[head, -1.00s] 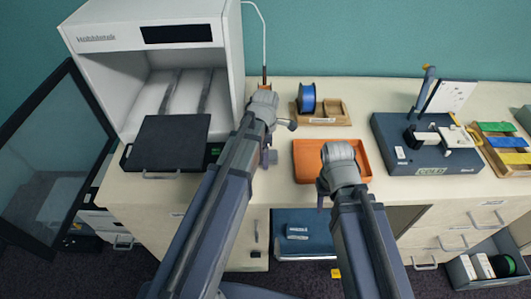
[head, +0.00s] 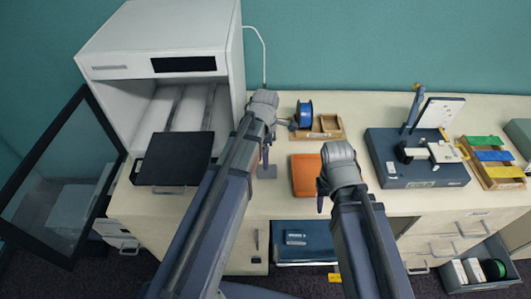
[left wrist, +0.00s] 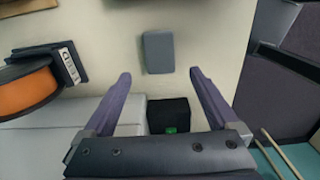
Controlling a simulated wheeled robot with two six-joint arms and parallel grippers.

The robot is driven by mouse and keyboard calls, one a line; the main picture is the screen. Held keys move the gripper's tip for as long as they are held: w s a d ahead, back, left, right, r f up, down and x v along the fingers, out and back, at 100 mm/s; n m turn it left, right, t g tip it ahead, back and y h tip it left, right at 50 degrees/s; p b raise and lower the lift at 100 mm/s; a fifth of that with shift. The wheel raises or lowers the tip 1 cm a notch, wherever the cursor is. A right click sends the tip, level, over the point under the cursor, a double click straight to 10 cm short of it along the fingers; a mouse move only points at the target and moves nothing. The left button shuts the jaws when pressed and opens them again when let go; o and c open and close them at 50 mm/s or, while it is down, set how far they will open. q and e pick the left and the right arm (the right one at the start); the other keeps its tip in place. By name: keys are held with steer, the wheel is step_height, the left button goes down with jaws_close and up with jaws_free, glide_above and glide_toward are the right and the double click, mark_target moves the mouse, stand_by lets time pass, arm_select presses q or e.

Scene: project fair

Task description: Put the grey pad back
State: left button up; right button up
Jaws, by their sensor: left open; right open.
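The grey pad (left wrist: 159,52) lies flat on the pale worktop in the left wrist view, beyond my fingertips and between their lines. In the head view a small grey patch that looks like the same pad (head: 267,172) shows just below my left gripper (head: 265,150). My left gripper also shows in its wrist view (left wrist: 160,75), with its two fingers spread and nothing between them. My right gripper (head: 322,193) is open over the front of the orange tray (head: 303,176); its fingers are partly hidden by its own wrist.
A white printer (head: 160,50) with an open glass door (head: 60,180) and a black plate (head: 174,158) stands at left. A blue spool (head: 304,114), a wooden holder (head: 325,127) and a dark blue device (head: 420,170) stand behind and right. A black block (left wrist: 168,115) lies near the left fingers.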

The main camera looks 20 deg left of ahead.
arm_select(q)
steer(key=s+d+r+m+p, duration=0.1)
steer(key=s+d+m, duration=0.4)
steer(key=m, duration=0.7)
steer(key=s+d+r+m+y+p, duration=0.1)
steer(key=s+d+r+m, duration=0.2)
steer(key=s+d+m, duration=0.3)
steer(key=s+m, duration=0.3)
steer(key=m, duration=0.4)
steer(key=shift+p, duration=0.35)
arm_select(e)
step_height(320, 180, up, 4)
steer(key=shift+f, duration=0.1)
arm_select(q)
steer(key=shift+s, duration=0.1)
